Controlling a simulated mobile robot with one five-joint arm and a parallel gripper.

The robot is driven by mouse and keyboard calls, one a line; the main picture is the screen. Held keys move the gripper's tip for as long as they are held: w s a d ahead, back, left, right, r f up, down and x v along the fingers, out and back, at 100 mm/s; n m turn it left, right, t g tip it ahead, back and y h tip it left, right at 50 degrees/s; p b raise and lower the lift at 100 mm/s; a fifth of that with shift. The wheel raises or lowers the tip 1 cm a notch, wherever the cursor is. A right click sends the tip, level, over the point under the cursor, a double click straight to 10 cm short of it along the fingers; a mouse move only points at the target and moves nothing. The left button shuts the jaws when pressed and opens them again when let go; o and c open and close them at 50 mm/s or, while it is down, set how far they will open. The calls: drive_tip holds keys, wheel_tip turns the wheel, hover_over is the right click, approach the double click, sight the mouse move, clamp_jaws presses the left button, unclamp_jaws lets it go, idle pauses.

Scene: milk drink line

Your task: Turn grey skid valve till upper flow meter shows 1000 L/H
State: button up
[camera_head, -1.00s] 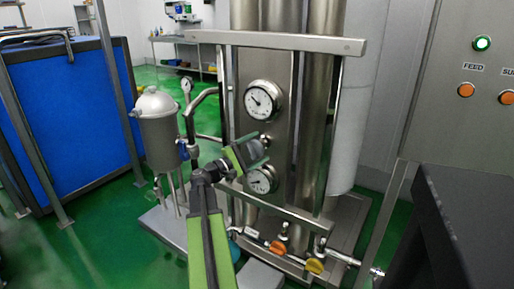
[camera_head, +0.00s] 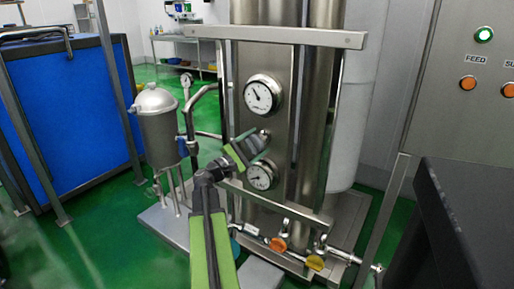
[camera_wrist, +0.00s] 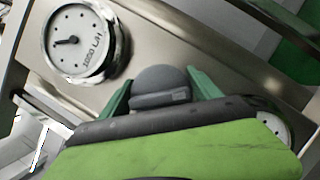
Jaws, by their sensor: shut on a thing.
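The grey skid valve (camera_wrist: 160,82) is a round grey knob on the steel panel, between the two dials. My gripper (camera_head: 258,146) is shut on it in the head view, and its green fingers also grip it from both sides in the wrist view (camera_wrist: 162,98). The upper flow meter (camera_head: 261,95) is a white round dial with a dark needle pointing to the upper left. In the wrist view the upper flow meter (camera_wrist: 82,42) shows larger and tilted, its needle near the left; its exact reading is too small to tell.
The lower meter (camera_head: 262,177) sits just below my gripper. Orange (camera_head: 277,244) and yellow (camera_head: 315,263) valve handles are at the skid's foot. A steel filter vessel (camera_head: 157,125) stands left. A control panel with a green lamp (camera_head: 484,35) is at right.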

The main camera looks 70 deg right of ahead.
drive_tip(key=o, duration=1.1)
drive_tip(key=shift+o, duration=0.2)
drive_tip(key=shift+a, duration=0.1)
drive_tip(key=b+v, duration=0.4)
drive_tip(key=v, duration=1.3)
drive_tip(key=shift+a, duration=0.15)
drive_tip(key=shift+f, duration=0.1)
